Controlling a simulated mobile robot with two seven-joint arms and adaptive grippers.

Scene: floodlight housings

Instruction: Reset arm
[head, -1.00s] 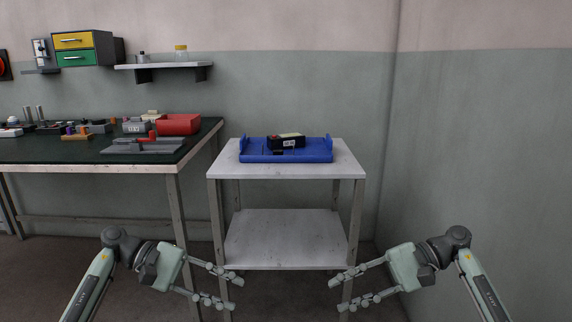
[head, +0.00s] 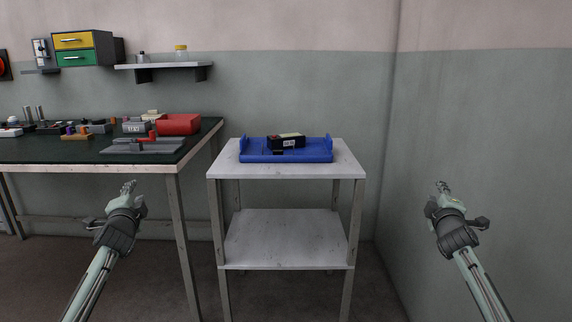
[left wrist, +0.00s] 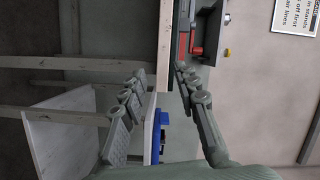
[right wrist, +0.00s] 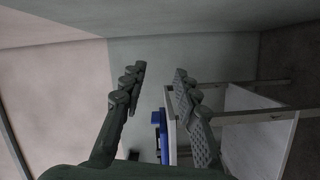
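My left gripper (head: 128,187) is raised in front of the workbench and points forward. In the left wrist view its two fingers (left wrist: 150,105) are spread apart with nothing between them. My right gripper (head: 443,187) is raised at the right, in front of the bare wall, and also points forward. In the right wrist view its fingers (right wrist: 157,90) are apart and empty. Both grippers are clear of the furniture in the head view.
A white two-shelf cart (head: 230,171) stands between the arms, with a blue tray (head: 320,156) holding a black box (head: 281,142). A workbench (head: 60,168) with fixtures and a red bin (head: 179,124) is at left. The right wall (head: 500,130) is bare.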

